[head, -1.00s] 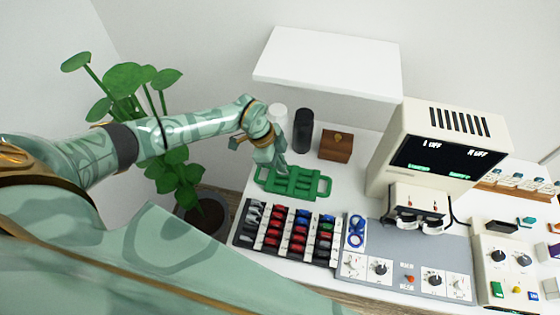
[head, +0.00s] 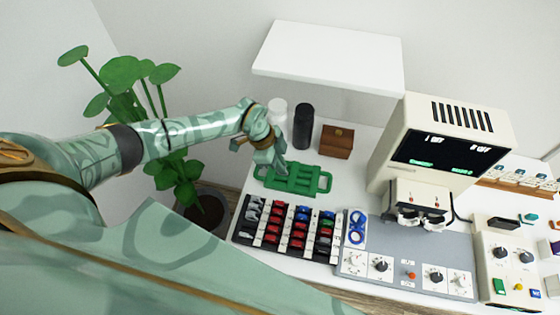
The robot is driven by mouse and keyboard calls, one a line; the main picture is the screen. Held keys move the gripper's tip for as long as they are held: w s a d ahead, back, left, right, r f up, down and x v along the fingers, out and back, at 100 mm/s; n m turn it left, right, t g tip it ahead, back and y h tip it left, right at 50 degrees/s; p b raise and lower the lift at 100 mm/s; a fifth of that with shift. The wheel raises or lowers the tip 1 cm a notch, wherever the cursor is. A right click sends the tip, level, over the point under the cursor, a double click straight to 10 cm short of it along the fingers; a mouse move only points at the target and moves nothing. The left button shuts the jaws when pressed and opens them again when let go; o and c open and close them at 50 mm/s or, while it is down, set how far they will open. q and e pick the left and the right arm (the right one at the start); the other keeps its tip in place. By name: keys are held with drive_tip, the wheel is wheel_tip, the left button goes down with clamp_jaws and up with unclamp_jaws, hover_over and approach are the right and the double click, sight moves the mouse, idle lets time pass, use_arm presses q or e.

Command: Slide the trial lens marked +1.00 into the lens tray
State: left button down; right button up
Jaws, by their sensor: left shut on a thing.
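A green lens tray (head: 322,183) with a handle at each end lies on the white table. My left gripper (head: 279,168) reaches in from the left and points down over the left part of this tray. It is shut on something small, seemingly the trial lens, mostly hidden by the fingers. No +1.00 mark can be read. I cannot tell whether the held thing touches the tray. My right gripper is not in view.
A rack (head: 289,229) of red, blue and dark lenses stands in front of the tray. Behind it are a white bottle (head: 277,112), a black bottle (head: 303,127) and a brown box (head: 337,142). A cream machine (head: 440,150) stands right. A plant (head: 125,75) is at left.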

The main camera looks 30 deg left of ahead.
use_arm(q)
drive_tip(key=shift+f, duration=0.2)
drive_tip(key=c, duration=1.5)
unclamp_jaws()
drive_tip(key=shift+r, duration=0.1)
drive_tip(key=p+v, duration=0.2)
drive_tip(key=v, duration=1.4)
drive_tip(key=shift+a+p, duration=0.2)
drive_tip(key=shift+p, duration=0.15)
drive_tip(key=shift+s, duration=0.15)
